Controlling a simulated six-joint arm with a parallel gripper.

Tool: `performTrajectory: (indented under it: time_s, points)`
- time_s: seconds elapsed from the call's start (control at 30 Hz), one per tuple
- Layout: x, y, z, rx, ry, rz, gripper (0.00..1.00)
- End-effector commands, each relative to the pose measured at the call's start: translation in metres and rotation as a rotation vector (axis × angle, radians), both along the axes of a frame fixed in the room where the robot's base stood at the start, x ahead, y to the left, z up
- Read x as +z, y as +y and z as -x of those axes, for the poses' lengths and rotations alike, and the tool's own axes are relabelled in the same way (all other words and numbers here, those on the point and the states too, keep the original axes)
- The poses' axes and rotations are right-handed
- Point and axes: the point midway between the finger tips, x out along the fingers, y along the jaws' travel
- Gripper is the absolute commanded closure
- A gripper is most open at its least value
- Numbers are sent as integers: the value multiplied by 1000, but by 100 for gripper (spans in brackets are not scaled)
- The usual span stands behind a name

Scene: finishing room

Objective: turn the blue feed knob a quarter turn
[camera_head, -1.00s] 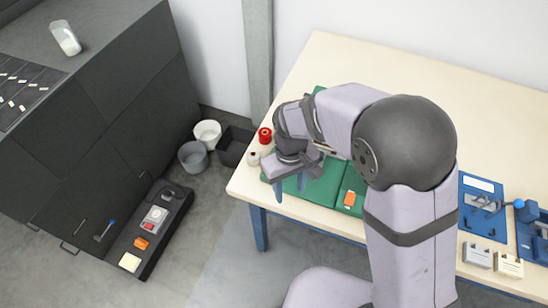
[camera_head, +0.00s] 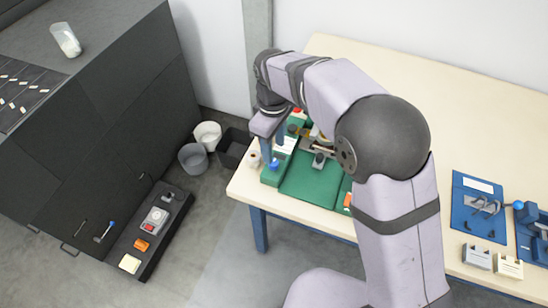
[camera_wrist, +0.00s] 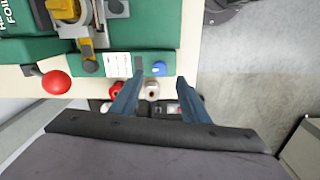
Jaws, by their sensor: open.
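The blue feed knob (camera_head: 274,165) sits on the front left end of the green machine (camera_head: 312,182). In the wrist view the knob (camera_wrist: 159,68) is on a narrow green block beside a white label. My gripper (camera_head: 272,146) is over the machine's left end, pointing down, open and empty. In the wrist view the knob appears between and just beyond the fingertips (camera_wrist: 160,80). I see no contact with the knob, and the height of the fingertips above it is hard to tell. The knob's pointer or marking is too small to read.
A red ball handle (camera_wrist: 55,82) sticks out of the machine. A red spool (camera_wrist: 116,90) and a white spool (camera_wrist: 152,90) stand close to the knob at the table edge. A blue fixture (camera_head: 480,205) lies at the right. The table's back right is clear.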

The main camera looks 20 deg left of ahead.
Motion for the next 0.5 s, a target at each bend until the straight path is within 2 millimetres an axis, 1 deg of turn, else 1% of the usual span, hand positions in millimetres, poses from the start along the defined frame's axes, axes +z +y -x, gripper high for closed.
performTrajectory:
  time_s: [0.3,0.5]
  points:
    - [-39,-1,0,-2,2,3,58]
    - [-58,-1,0,-2,1,2,58]
